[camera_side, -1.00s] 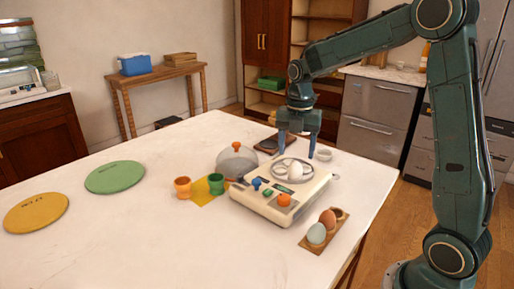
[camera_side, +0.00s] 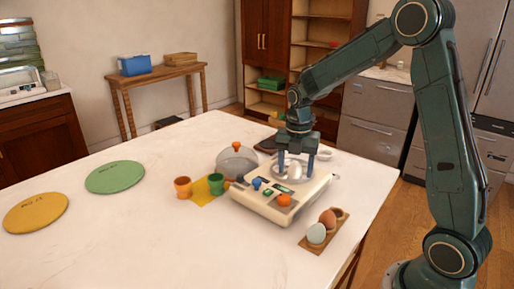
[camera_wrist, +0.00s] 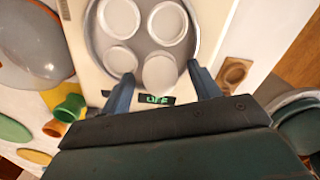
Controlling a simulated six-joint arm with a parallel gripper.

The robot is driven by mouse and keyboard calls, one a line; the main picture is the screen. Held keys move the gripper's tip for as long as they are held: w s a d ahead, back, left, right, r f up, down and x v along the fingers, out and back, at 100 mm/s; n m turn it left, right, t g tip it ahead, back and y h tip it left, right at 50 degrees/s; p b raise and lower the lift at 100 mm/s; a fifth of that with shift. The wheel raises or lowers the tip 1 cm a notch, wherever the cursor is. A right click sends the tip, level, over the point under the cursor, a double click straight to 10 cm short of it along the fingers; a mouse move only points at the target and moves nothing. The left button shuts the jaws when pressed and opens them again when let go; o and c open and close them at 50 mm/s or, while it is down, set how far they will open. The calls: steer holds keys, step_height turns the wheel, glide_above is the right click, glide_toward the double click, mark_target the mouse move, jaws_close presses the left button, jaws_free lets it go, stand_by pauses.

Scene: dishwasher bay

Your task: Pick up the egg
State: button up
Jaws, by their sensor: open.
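A white egg (camera_side: 291,170) sits in the round metal tray of the cream egg cooker (camera_side: 262,207). In the wrist view the egg (camera_wrist: 160,73) is a pale oval at the tray's near edge, by several round recesses. My gripper (camera_side: 296,169) is open and lowered over the tray, with one finger on each side of the egg. In the wrist view my gripper's fingertips (camera_wrist: 162,82) flank the egg with gaps on both sides. A brown egg (camera_side: 327,218) and a pale blue egg (camera_side: 316,233) stand in a wooden holder (camera_side: 308,246).
A clear dome lid (camera_side: 237,163) lies left of the cooker. An orange cup (camera_side: 183,187) and a green cup (camera_side: 216,184) stand by a yellow cloth (camera_side: 202,198). Green (camera_side: 115,177) and yellow (camera_side: 36,212) discs lie at left. The front of the table is clear.

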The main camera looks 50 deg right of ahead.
stand_by(0.4)
steer(key=c, duration=0.7)
steer(key=shift+r, duration=0.1)
step_height(320, 180, up, 20)
stand_by(0.5)
stand_by(0.6)
